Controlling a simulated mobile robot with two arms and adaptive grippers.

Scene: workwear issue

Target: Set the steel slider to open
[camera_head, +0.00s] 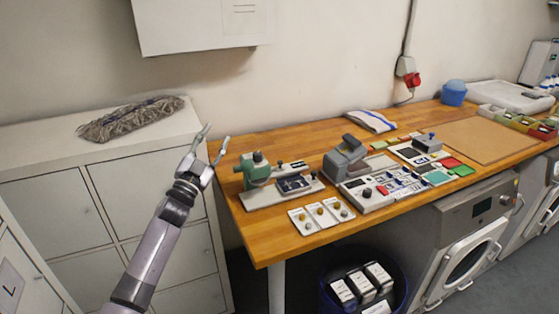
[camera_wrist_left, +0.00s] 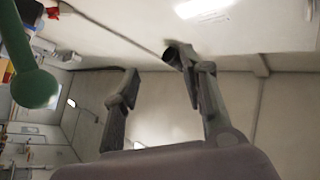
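I cannot make out the steel slider for sure; the parts on the bench are too small to tell. A control panel (camera_head: 362,203) with a red knob, blue parts and small labelled fields lies mid-bench. Left of it stands a green press-like device (camera_head: 254,172) on a pale base, with small dark and steel parts beside it. My left gripper (camera_head: 216,134) is open and empty, raised near the bench's left end, left of the green device. In the left wrist view its fingers (camera_wrist_left: 152,66) are apart with nothing between them; a green ball knob (camera_wrist_left: 35,88) shows at the left. My right gripper is out of view.
Three small plates with knobs (camera_head: 320,214) lie at the bench's front edge. A grey tape-dispenser-like device (camera_head: 346,158) stands behind the panel. A grey cabinet (camera_head: 60,160) with a mop head (camera_head: 130,118) stands left. A dark bin (camera_head: 327,268) is below the bench.

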